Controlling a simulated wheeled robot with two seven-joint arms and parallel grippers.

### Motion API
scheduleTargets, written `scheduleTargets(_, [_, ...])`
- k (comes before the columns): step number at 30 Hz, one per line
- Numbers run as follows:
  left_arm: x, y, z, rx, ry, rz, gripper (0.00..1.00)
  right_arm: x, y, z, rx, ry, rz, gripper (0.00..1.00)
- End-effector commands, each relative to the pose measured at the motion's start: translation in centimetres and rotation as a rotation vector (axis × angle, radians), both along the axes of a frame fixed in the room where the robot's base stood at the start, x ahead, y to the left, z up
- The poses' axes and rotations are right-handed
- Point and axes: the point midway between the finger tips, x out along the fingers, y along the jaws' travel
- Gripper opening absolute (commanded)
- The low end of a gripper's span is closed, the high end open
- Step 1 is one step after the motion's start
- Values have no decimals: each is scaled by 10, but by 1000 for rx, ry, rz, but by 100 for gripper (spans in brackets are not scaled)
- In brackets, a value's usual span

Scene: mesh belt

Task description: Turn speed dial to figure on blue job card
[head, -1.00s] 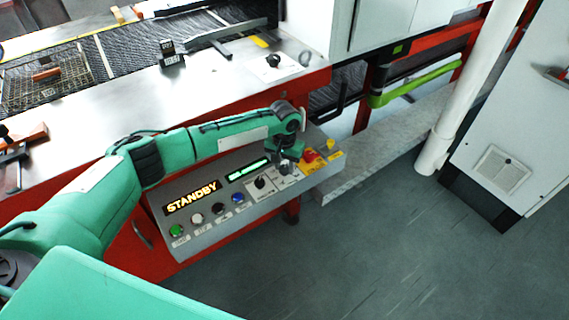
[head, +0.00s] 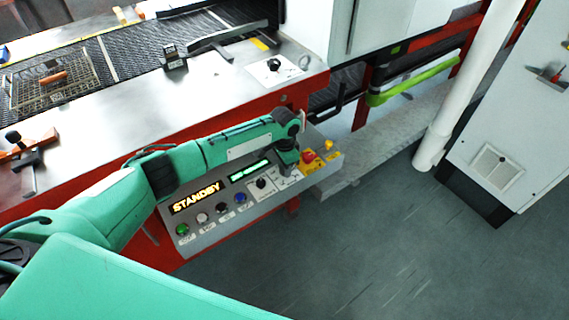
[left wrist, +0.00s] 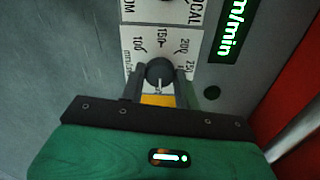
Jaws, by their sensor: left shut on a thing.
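The speed dial (left wrist: 160,72) is a dark round knob on a white scale plate marked 100, 150, 200 and 250 in the left wrist view. A pale line shows on its lower side; I cannot read exactly which figure it marks. My left gripper (left wrist: 159,88) is shut on the dial, one finger on each side. In the head view my left gripper (head: 287,170) reaches down onto the right part of the control panel (head: 213,236) and hides the dial. I cannot make out a blue job card. My right gripper is not in view.
The panel has an amber STANDBY display (head: 196,198), a green display (head: 250,170), several push buttons and a dark selector knob (head: 261,183). A red button (head: 308,156) and a yellow knob (head: 328,145) sit close right of my gripper. Open floor lies in front.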

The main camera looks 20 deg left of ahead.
Motion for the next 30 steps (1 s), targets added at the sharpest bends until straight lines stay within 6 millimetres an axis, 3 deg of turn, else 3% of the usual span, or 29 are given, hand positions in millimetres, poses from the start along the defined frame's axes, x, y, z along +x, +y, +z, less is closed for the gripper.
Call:
scheduleTargets(21, [1, 0, 1, -1, -3, -73, 9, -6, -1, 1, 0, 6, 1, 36])
scheduleTargets(22, [1, 0, 1, -1, -3, -73, 38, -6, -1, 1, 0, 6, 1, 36])
scheduleTargets(24, [1, 0, 1, -1, -3, -73, 52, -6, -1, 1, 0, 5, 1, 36])
scheduleTargets(30, [1, 0, 1, -1, -2, -72, 54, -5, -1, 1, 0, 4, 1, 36])
